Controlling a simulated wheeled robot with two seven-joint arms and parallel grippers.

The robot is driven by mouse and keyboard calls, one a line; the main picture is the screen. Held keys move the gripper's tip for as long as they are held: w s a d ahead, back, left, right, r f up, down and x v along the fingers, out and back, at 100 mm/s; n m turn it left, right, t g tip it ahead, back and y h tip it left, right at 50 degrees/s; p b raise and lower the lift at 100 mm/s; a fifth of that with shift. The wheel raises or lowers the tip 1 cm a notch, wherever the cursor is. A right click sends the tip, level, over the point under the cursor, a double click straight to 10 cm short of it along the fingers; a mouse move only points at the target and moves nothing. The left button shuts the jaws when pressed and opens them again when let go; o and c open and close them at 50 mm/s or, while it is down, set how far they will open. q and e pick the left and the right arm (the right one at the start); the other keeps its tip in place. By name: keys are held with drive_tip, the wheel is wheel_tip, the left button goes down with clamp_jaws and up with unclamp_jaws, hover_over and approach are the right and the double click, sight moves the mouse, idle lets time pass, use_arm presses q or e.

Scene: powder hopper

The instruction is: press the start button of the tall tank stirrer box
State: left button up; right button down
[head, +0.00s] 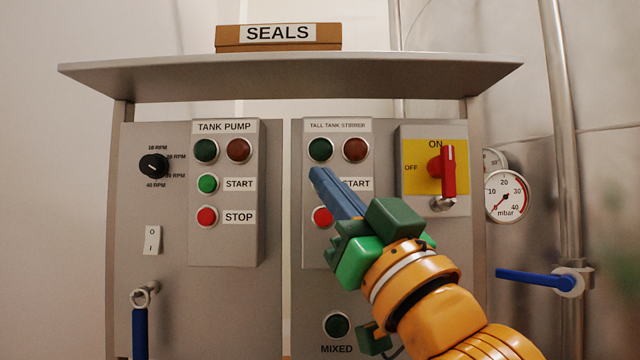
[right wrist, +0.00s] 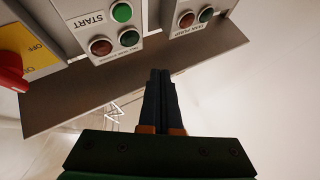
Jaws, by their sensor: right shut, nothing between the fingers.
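The tall tank stirrer box (head: 312,246) is a grey panel in the middle right of the head view. It has a dark green lamp (head: 320,149) and a dark red lamp (head: 355,149) on top, and a red button (head: 322,216) below. My right gripper (head: 317,174) is shut and empty, its blue fingertips in front of the START row, left of the START label (head: 357,184). The fingers hide the start button in the head view. The right wrist view shows the green start button (right wrist: 122,12) uncovered, with the fingertips (right wrist: 160,73) apart from it in the picture.
The tank pump box (head: 226,250) stands left with similar buttons. A yellow switch plate (head: 410,200) with a red handle (head: 448,172) is at right, near a gauge (head: 506,197) and a blue valve lever (head: 528,279). A shelf (head: 290,78) overhangs the panels.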

drive_tip(key=w+p, duration=0.6)
drive_tip(key=w, duration=0.3)
drive_tip(key=shift+w, duration=0.1)
idle(1.9)
drive_tip(key=shift+w+p, duration=0.4)
drive_tip(key=shift+p, duration=0.2)
